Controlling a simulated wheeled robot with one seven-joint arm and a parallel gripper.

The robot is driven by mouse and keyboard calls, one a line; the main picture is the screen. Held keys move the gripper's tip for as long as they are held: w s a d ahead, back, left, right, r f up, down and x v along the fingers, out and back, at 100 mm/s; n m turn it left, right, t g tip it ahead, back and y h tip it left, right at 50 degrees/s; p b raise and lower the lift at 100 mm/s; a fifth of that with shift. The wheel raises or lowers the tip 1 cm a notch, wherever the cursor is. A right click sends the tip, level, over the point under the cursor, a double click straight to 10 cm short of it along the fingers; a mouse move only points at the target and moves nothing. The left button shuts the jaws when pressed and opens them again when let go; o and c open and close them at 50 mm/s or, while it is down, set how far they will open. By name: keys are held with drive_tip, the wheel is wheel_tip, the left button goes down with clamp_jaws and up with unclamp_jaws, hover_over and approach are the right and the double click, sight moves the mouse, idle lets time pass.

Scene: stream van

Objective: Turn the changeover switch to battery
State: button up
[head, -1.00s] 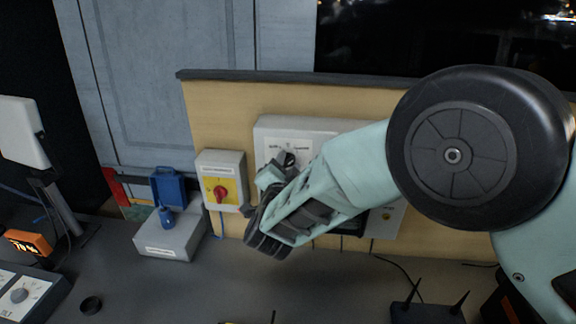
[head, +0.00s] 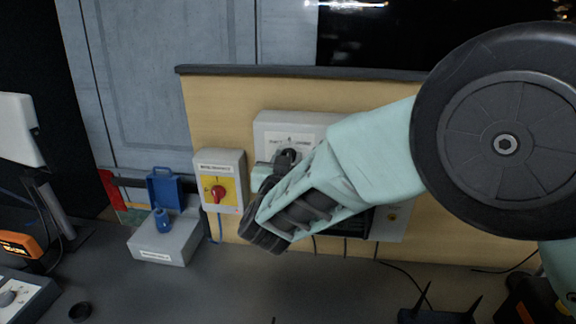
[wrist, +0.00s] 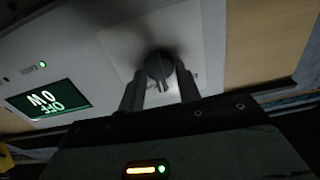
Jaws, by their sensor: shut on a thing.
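The changeover switch is a black round knob (wrist: 159,65) on a pale plate (wrist: 122,45), on the front of a light grey wall box (head: 268,128). In the head view the knob (head: 289,156) is partly covered by my gripper. My gripper (wrist: 161,88) is at the knob, one finger on each side, shut on it. The knob's ridge points down and slightly right in the wrist view. The plate's lettering is too small to read, so I cannot tell which position is selected.
A grey box with a red rotary switch (head: 218,193) is close left. An antennaed router (head: 440,314) is front right.

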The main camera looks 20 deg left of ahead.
drive_tip(key=shift+a+f+n+p, duration=0.15)
drive_tip(key=shift+n+p, duration=0.1)
drive_tip(key=shift+n, duration=2.2)
drive_tip(key=shift+a+r+n+p, duration=0.1)
drive_tip(key=shift+n+p, duration=0.15)
drive_tip(key=shift+n, duration=2.2)
drive_tip(key=shift+f, duration=0.1)
drive_tip(key=o, duration=1)
drive_tip(key=shift+c, duration=0.2)
drive_tip(key=shift+s, duration=0.15)
drive_tip(key=b+v, duration=0.6)
drive_tip(key=v, duration=1.1)
drive_tip(key=shift+s+b, duration=0.15)
drive_tip(key=shift+b, duration=0.2)
